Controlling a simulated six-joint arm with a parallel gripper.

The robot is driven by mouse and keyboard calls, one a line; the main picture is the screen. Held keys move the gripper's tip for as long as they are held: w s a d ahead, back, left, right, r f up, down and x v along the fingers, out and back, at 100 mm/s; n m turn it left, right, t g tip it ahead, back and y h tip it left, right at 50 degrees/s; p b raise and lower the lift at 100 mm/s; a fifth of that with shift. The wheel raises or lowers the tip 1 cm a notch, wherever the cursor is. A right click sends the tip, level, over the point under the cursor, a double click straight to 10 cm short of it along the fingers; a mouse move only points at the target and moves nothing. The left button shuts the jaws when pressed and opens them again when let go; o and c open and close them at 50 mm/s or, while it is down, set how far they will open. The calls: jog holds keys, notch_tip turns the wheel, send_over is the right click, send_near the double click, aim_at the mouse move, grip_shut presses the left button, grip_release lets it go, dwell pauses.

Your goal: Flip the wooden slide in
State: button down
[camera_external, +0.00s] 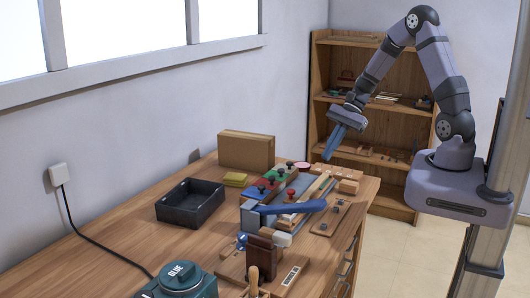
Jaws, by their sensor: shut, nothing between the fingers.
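My gripper (338,142) hangs above the far right end of the workbench, pointing down and left. Its fingers are shut and empty, apart from everything on the bench. Below it, in the middle of the bench, a group of wooden strips, rails and small fixtures lies crowded together. Narrow light wooden strips (322,187) lie along the right of this group. I cannot tell for sure which piece is the wooden slide. A long blue lever (290,207) lies across the front of the group and hides part of it.
A black open tray (190,203) and a wooden box (246,150) stand on the left and back of the bench (110,236). A shelf (375,95) is behind.

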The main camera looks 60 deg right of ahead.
jog(key=shift+w+a+r+m+y, duration=0.15)
jog(key=shift+a+r+m, duration=0.15)
jog(key=shift+m, duration=0.5)
jog(key=shift+w+a+r+m+y, duration=0.15)
jog(key=shift+a+m, duration=0.1)
jog(key=shift+m, duration=0.55)
jog(key=shift+s, duration=0.1)
jog(key=shift+f, duration=0.1)
jog(key=p+x, duration=0.1)
jog(key=x, duration=0.8)
jog(key=shift+a+f, duration=0.2)
jog(key=a, duration=0.1)
jog(key=w, duration=0.1)
jog(key=a+p, duration=0.1)
jog(key=shift+w+a+f, duration=0.3)
jog(key=shift+a, duration=0.05)
jog(key=shift+w+a+f, duration=0.15)
jog(key=shift+w+a, duration=0.15)
jog(key=shift+a, duration=0.15)
